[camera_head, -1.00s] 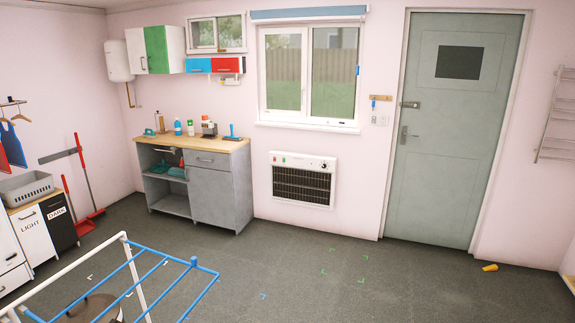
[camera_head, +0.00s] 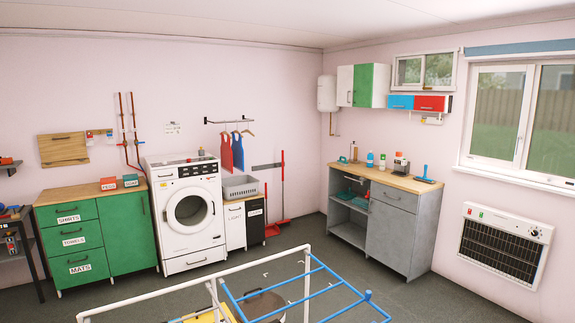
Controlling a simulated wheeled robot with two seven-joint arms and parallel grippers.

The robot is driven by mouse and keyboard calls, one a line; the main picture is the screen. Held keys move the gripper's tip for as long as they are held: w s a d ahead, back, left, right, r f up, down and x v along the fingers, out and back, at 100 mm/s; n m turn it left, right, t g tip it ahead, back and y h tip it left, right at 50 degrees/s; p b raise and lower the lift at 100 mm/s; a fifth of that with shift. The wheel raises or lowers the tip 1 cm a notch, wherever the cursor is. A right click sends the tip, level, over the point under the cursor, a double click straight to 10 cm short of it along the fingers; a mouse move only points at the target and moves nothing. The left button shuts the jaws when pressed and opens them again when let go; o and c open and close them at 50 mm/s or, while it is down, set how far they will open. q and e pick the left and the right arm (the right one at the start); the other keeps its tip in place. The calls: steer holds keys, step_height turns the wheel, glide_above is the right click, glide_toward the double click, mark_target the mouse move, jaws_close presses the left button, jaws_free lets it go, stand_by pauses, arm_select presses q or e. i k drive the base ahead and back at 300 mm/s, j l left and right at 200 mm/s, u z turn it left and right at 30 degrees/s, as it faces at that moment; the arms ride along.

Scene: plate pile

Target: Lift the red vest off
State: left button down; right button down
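The red vest (camera_head: 226,152) hangs from a hanger on the dark wall rail (camera_head: 229,121), above and right of the washing machine. A blue vest (camera_head: 238,153) hangs right beside it on the same rail. An empty-looking hanger is at the right of the rail. Neither of my grippers shows in this view.
A white and blue drying rack (camera_head: 290,290) stands close in front. Beyond it are the white washing machine (camera_head: 188,212), a grey basket (camera_head: 240,187) on the light and dark bins, and green drawers (camera_head: 72,242). Grey floor lies open between rack and machines.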

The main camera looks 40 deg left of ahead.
mark_target(226, 146)
steer(key=u, duration=1.65)
steer(key=i+l+z, duration=0.2)
steer(key=l+z, duration=0.15)
steer(key=i+l+z, duration=0.25)
steer(key=z, duration=0.15)
steer(key=i+l+z, duration=0.7)
steer(key=i+z, duration=0.4)
steer(key=i+l+z, duration=0.1)
steer(key=i+z, duration=0.25)
steer(key=i+j+u, duration=0.1)
steer(key=i+u, duration=0.4)
steer(key=i+l+u, duration=0.15)
steer(key=i+u, duration=0.35)
steer(key=i, duration=0.15)
steer(key=i+l+u, duration=0.35)
steer(key=i+u, duration=0.15)
steer(key=i+j+u, duration=0.25)
steer(key=i+u, duration=0.2)
steer(key=i, duration=0.15)
steer(key=i+u, duration=0.4)
steer(key=i, duration=0.2)
steer(key=i+l+u, duration=0.1)
steer(key=i+u, duration=0.35)
steer(key=i, duration=0.2)
